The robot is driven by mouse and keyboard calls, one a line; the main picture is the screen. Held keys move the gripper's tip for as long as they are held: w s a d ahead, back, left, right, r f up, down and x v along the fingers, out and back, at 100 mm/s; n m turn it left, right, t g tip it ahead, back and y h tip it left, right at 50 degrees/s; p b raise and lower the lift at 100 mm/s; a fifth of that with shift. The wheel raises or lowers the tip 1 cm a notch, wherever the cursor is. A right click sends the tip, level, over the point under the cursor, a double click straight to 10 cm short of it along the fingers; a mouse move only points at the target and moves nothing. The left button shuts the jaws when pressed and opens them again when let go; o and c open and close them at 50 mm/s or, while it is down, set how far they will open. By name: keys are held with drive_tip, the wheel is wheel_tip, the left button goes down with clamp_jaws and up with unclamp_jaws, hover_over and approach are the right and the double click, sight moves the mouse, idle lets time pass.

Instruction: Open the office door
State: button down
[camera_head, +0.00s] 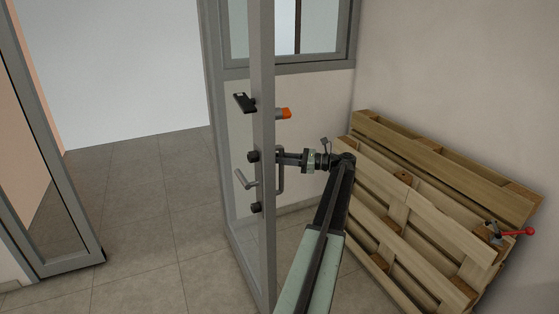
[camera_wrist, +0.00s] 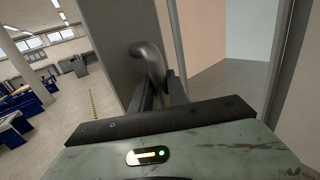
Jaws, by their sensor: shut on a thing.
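The office door (camera_head: 262,60) is a grey-framed glass leaf, seen nearly edge-on in the head view. It stands swung open, with a wide gap between it and the frame on the left. A grey D-shaped door handle (camera_head: 281,182) is on its right face and also shows in the wrist view (camera_wrist: 152,62). My gripper (camera_head: 281,157) is shut on this handle. In the wrist view my fingers (camera_wrist: 160,95) reach to either side of the bar; the exact contact is partly hidden.
Wooden pallets (camera_head: 400,205) lean against the right wall, close to my arm. A red-handled device (camera_head: 515,232) sits at their right. The tiled floor (camera_head: 140,200) left of the door is clear. A glass panel (camera_head: 45,180) stands at the far left.

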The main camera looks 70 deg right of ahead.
drive_tip(key=shift+a, duration=0.1)
drive_tip(key=c, duration=1.3)
unclamp_jaws()
drive_tip(key=shift+w, duration=0.15)
drive_tip(key=v, duration=0.7)
drive_tip(key=shift+s, duration=0.4)
